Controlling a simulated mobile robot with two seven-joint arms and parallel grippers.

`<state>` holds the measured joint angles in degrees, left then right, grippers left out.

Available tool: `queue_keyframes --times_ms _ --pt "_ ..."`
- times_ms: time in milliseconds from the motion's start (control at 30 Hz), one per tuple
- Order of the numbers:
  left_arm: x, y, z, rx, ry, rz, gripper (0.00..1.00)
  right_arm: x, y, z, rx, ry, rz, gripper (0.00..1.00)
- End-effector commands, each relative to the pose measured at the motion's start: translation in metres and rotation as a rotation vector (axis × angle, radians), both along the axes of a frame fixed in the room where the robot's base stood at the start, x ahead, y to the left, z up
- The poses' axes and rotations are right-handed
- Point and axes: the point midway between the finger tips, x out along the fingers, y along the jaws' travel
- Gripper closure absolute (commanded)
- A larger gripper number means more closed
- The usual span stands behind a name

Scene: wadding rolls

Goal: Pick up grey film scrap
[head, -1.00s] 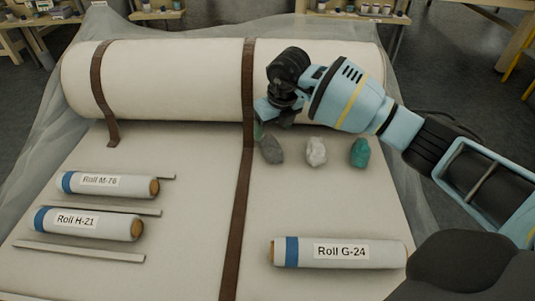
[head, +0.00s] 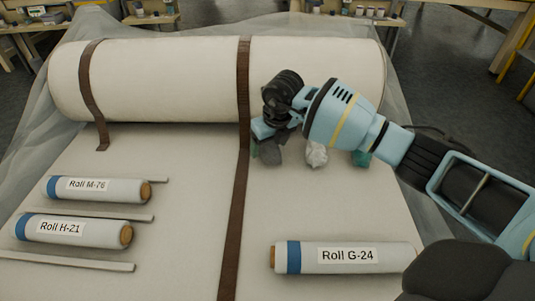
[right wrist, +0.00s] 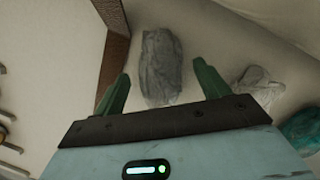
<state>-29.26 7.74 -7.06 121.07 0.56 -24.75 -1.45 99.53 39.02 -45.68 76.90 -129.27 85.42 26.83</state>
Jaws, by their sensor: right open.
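The grey film scrap (head: 270,152) is a crumpled dark grey lump on the unrolled wadding, just right of the brown strap. In the right wrist view the scrap (right wrist: 161,68) lies ahead of and between the two green fingers of my right gripper (right wrist: 160,85), which stand wide apart. In the head view my right gripper (head: 262,144) hangs at the scrap and partly covers it. I cannot tell whether the fingers touch it. My left gripper is not in view.
A white scrap (head: 316,153) and a teal scrap (head: 361,158) lie to the right, the teal one partly behind my arm. The large wadding roll (head: 170,80) is behind. Roll G-24 (head: 390,257) lies in front; Roll M-76 (head: 125,189) and Roll H-21 (head: 100,232) lie left.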

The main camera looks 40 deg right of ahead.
Motion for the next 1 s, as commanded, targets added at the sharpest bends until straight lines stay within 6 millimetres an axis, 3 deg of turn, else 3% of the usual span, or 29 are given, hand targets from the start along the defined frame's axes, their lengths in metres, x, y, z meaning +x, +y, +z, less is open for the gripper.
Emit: queue_keyframes --times_ms 267,667,1000 --pt "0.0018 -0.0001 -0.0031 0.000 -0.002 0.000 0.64 0.0024 0.0001 -0.0066 0.000 -0.001 0.001 0.26" --pt "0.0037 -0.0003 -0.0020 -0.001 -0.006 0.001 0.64 0.0022 -0.0001 -0.0065 0.000 -0.001 0.000 0.75" --pt "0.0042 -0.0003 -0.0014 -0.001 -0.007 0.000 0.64 0.0022 -0.0001 -0.0054 0.000 -0.001 0.000 0.75"
